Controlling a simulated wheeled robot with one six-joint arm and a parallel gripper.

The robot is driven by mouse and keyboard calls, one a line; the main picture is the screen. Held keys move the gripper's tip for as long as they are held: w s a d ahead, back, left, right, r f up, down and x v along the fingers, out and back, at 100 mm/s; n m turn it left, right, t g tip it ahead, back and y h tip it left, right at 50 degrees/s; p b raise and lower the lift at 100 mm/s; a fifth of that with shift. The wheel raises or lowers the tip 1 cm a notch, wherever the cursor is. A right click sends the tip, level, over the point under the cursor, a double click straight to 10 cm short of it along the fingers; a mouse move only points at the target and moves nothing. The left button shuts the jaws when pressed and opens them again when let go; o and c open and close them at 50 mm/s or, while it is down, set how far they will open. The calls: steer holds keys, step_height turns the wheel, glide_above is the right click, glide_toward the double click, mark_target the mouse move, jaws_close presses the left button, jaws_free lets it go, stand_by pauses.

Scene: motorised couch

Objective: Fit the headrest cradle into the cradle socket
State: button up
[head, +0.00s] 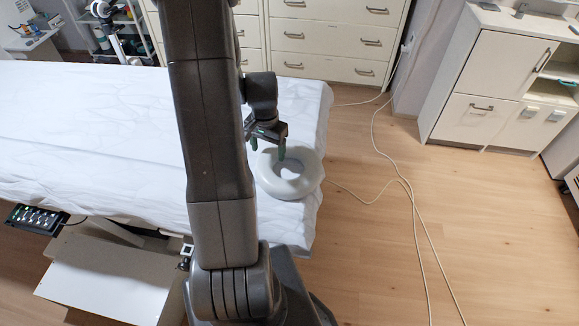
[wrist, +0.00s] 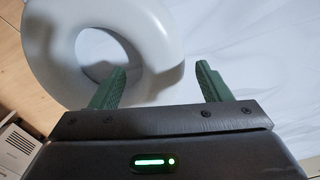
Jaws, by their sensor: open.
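The headrest cradle (head: 304,184) is a pale grey padded ring lying at the right end of the white-sheeted couch (head: 95,130). It also fills the upper left of the wrist view (wrist: 60,42). My gripper (head: 268,150) is just over the far left side of the ring. In the wrist view my gripper (wrist: 160,82) is open. Its left green finger overlaps the ring's hole and its right finger lies over the white sheet, with the ring's rim between them. I cannot tell whether the fingers touch the rim. The cradle socket is not visible.
White drawer cabinets (head: 330,40) stand behind the couch, and another white cabinet (head: 510,80) stands at the right. Cables (head: 400,180) run across the wooden floor (head: 480,230). A black control box (head: 36,218) hangs at the couch's near left edge. The floor right of the couch is otherwise open.

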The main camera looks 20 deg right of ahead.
mark_target(268, 153)
steer(key=shift+f, duration=1.7)
steer(key=c, duration=1.4)
steer(key=shift+o, duration=0.2)
steer(key=shift+w+r, duration=0.1)
steer(key=shift+r, duration=0.1)
